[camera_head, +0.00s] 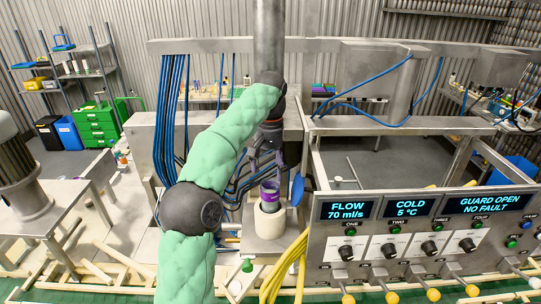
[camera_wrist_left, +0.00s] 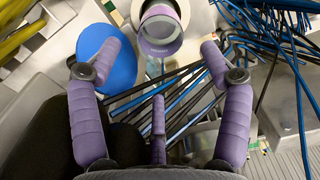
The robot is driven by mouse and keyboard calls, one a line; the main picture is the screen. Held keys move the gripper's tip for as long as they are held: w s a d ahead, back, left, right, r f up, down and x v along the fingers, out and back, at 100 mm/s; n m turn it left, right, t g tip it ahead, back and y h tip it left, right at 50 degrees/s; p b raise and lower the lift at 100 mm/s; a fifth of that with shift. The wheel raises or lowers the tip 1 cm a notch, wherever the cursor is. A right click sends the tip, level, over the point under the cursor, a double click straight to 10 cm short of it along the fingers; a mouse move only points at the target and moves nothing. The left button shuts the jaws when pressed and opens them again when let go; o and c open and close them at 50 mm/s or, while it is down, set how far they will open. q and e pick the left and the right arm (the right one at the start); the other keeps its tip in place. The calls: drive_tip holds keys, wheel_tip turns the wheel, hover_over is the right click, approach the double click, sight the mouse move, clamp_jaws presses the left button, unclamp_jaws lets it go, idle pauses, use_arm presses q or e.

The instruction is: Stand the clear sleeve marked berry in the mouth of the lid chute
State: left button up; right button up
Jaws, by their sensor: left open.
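The purple-tinted clear sleeve (camera_head: 270,188) stands upright in the mouth of the cream-coloured lid chute (camera_head: 270,221), its upper part showing above the rim. In the left wrist view, the sleeve (camera_wrist_left: 159,42) shows at the top, beyond the fingertips, with the pale chute around it. I cannot read its marking. My left gripper (camera_head: 264,158) is open and empty just above the sleeve, apart from it. Its purple fingers (camera_wrist_left: 161,52) are spread wide in the left wrist view. My right gripper is not in view.
A blue round flap (camera_head: 297,189) stands beside the chute on its right. Blue and black hoses hang behind and left. Yellow hoses (camera_head: 290,262) lie in front. A control panel (camera_head: 420,235) with knobs fills the right side.

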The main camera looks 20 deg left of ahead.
use_arm(q)
drive_tip(key=shift+r, duration=1.9)
